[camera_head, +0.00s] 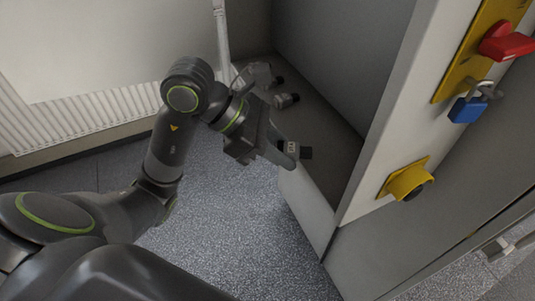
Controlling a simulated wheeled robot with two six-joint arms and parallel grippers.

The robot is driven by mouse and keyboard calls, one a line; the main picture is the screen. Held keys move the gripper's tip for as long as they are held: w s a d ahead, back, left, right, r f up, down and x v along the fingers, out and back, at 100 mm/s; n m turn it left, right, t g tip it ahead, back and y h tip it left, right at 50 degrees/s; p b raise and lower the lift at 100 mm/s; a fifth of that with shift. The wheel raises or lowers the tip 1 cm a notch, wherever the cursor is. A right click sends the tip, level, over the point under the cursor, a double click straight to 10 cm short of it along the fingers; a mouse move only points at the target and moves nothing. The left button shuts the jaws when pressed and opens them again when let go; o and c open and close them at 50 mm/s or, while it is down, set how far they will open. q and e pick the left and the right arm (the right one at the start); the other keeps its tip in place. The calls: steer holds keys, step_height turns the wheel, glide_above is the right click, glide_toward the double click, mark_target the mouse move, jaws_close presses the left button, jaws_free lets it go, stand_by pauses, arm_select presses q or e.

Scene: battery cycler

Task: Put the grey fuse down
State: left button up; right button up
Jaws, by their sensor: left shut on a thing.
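My left gripper (287,153) reaches in from the left and is shut on the grey fuse (293,146). Only a small part of the fuse shows between and beyond the fingers, with a dark end (306,153) sticking out to the right. The gripper is at the front edge of a grey shelf-like surface (335,165) beside the cabinet. I cannot tell whether the fuse touches that surface. My right gripper is not in view.
Small grey and black parts (287,100) lie farther back on the surface. A radiator (90,115) stands at back left. Speckled floor (235,235) lies below.

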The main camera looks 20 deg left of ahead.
arm_select(q)
steer(key=shift+m+g, duration=0.5)
steer(key=shift+m, duration=0.2)
steer(key=shift+s+d+r, duration=0.2)
steer(key=shift+d+r, duration=0.6)
steer(key=shift+r, duration=0.2)
steer(key=shift+s+d+r, duration=0.15)
steer(key=shift+d+r, duration=0.6)
steer(key=shift+r, duration=0.2)
